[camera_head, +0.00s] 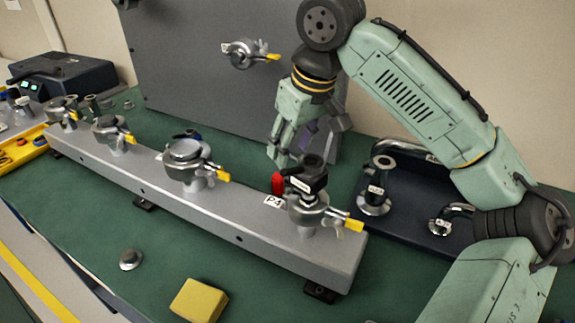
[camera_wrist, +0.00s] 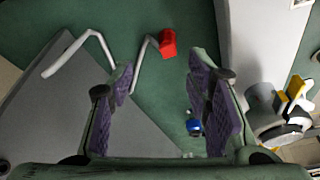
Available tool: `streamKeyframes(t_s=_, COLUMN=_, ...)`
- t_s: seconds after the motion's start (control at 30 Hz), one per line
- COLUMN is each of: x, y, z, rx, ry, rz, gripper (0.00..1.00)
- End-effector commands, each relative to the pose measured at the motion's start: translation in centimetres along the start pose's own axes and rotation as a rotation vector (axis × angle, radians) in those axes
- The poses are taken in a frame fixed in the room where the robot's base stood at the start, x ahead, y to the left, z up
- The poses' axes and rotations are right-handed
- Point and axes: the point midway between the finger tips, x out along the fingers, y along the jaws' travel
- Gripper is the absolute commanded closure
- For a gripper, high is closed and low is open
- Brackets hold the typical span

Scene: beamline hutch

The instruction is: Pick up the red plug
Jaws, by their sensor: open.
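A small red block, which looks like the red plug (camera_wrist: 168,42), shows in the wrist view at the end of a bent light-grey cable or rod, over the green bench top. My gripper (camera_head: 289,150) points down behind the grey rail. It is open and empty, and its purple-padded fingers also show in the wrist view (camera_wrist: 162,66). The red block lies beyond the fingertips, toward the top of the picture and between their lines. How far below them it is, I cannot tell.
A grey upright panel (camera_head: 190,70) stands behind. A blue-ended item (camera_wrist: 194,127) lies on the bench. A dark tray (camera_head: 405,215) holds metal fittings.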

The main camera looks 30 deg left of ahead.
Motion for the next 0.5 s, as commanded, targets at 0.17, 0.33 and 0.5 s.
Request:
streamKeyframes(t_s=0.17, x=2.8, y=-0.1, z=0.0, rx=-0.001, ry=-0.002, rz=-0.001, gripper=0.55)
streamKeyframes(t_s=0.33, x=4.7, y=-0.1, z=-0.1, rx=0.001, ry=0.001, rz=-0.001, gripper=0.55)
streamKeyframes(t_s=0.5, x=5.9, y=-0.4, z=-0.3, rx=0.000, ry=0.000, rz=-0.001, gripper=0.55)
